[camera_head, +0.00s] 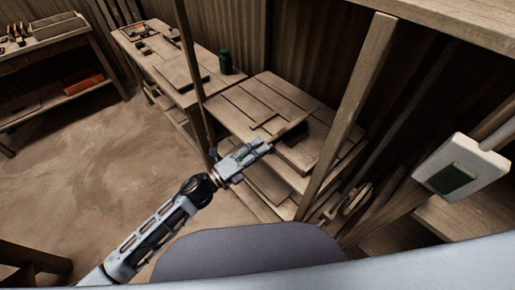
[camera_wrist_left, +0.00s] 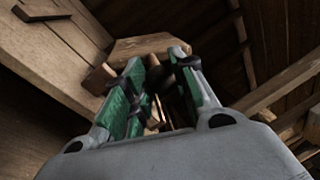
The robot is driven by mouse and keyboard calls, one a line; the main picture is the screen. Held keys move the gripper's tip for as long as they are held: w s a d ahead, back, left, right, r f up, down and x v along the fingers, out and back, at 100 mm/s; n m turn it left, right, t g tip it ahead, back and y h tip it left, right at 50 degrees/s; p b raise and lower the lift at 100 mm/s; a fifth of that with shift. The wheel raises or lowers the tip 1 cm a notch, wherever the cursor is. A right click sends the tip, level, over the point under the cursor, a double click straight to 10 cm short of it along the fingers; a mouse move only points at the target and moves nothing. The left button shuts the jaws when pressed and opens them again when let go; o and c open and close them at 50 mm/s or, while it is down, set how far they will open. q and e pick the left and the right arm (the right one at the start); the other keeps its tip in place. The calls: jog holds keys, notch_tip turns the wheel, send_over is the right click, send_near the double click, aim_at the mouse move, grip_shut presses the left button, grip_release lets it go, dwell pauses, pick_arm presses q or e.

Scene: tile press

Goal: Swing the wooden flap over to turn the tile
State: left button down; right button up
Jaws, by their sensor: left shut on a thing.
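My left gripper (camera_head: 263,148) is at the front edge of a wooden bench (camera_head: 218,120) with flat boards on it. Its fingers are shut on a thin wooden part, probably the edge or handle of the wooden flap (camera_head: 298,152); I cannot tell which. A board end shows just beyond the fingertips. I cannot make out the tile for certain.
A wooden post (camera_head: 350,105) rises right of the bench, and a thin dark pole (camera_head: 188,65) stands at its left. Another bench holds a dark green can (camera_head: 225,62). The floor at left is clear.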

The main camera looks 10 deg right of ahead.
pick_arm(q)
jog(key=c, duration=1.1)
grip_release()
jog(key=shift+f, duration=0.1)
jog(key=shift+c, duration=0.2)
jog(key=shift+s+a, duration=0.1)
jog(key=shift+a, duration=0.05)
jog(key=v, duration=1.1)
jog(key=shift+s+a, duration=0.15)
jog(key=shift+a, duration=0.15)
